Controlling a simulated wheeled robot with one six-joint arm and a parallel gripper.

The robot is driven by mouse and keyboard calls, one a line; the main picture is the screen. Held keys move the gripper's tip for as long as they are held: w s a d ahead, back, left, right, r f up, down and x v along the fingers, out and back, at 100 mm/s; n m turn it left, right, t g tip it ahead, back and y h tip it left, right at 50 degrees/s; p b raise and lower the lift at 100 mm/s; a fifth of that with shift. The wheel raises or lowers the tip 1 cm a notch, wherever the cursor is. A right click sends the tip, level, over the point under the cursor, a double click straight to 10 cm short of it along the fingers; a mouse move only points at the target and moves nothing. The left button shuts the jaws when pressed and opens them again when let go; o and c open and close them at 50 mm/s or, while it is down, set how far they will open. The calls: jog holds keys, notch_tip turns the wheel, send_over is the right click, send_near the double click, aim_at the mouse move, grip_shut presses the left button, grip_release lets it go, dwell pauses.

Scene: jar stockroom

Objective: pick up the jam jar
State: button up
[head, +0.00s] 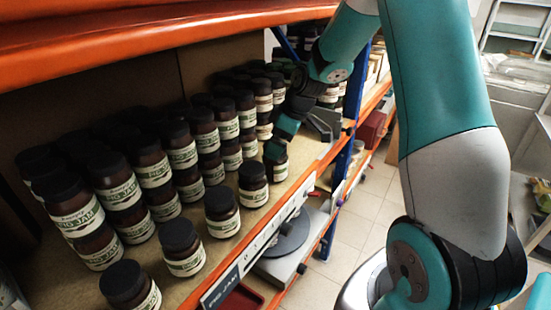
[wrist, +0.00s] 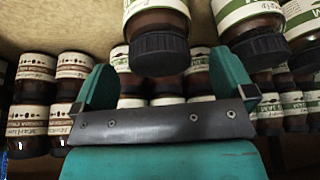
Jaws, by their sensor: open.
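Many dark brown jam jars with black lids and cream labels stand on the shelf in the head view; the front label strip (head: 221,289) reads "FIG JAM". My gripper (head: 279,142) is at the far end of the front row, over a jar (head: 278,168) whose top it partly hides. In the wrist view, which shows the jars upside down, my gripper (wrist: 163,62) is open. One jar's black lid (wrist: 160,54) appears between the two teal fingers, with visible gaps on both sides. I cannot tell how far ahead of the fingertips it is.
Another front jar (wrist: 250,20) stands close to the right finger in the wrist view. Stacked jars fill the shelf behind. An orange beam (head: 150,42) runs above. A front jar (head: 252,184) stands nearer along the shelf edge. The tiled aisle (head: 345,240) is open at right.

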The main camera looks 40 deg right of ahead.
jog(key=shift+p+x, duration=1)
jog(key=shift+x, duration=1.4)
jog(key=shift+w+r, duration=0.1)
jog(key=shift+w, duration=0.05)
jog(key=c, duration=1.4)
jog(key=shift+r+b, duration=0.1)
jog(key=shift+b, duration=0.2)
jog(key=shift+s+d+r+b, duration=0.1)
jog(key=shift+s+b, duration=0.2)
jog(key=shift+s, duration=0.05)
notch_tip(320, 180, up, 7)
jog(key=shift+f+b, duration=0.25)
jog(key=shift+b, duration=1)
jog(key=s+d+b, duration=0.2)
jog(key=s, duration=0.4)
jog(key=s+d+b, duration=0.2)
jog(key=s, duration=0.4)
jog(key=s+d+b, duration=0.2)
jog(key=s, duration=0.4)
jog(key=shift+s+d, duration=0.1)
jog(key=shift+d, duration=0.2)
